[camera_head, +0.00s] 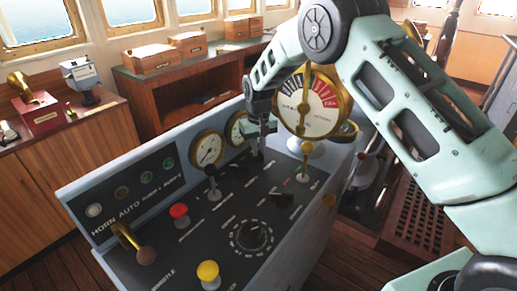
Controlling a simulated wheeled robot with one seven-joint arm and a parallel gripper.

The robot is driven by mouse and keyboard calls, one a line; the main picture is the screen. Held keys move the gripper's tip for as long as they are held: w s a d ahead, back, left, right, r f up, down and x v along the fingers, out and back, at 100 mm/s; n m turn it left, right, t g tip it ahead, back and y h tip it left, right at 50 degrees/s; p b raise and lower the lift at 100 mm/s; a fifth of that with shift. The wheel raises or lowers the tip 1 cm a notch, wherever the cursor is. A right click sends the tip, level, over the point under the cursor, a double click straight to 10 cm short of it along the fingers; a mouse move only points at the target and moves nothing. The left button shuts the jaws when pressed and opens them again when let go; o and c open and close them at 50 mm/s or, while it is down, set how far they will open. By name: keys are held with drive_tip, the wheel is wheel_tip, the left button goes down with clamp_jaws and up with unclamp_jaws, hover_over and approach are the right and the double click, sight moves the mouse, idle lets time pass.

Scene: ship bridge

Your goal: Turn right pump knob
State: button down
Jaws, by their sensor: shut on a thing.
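The control console (195,240) stands in front of me with a dark sloping panel of knobs, levers and gauges. My gripper (259,152) points down at the far right part of this panel, beside the small gauge. Its fingers are closed on a small black knob there, mostly hidden by the fingers. The labels by it are too small to read, so I cannot confirm which is the right pump knob.
A brass-rimmed telegraph dial (307,102) stands close to the right of my gripper. Wooden cabinets (60,165) line the back.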

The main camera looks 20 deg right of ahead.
sight(259, 151)
idle(0.4)
drive_tip(key=c, duration=1.5)
unclamp_jaws()
drive_tip(key=shift+o, duration=0.2)
wheel_tip(259, 151, up, 18)
drive_tip(key=b, duration=0.3)
drive_tip(key=shift+f, duration=0.2)
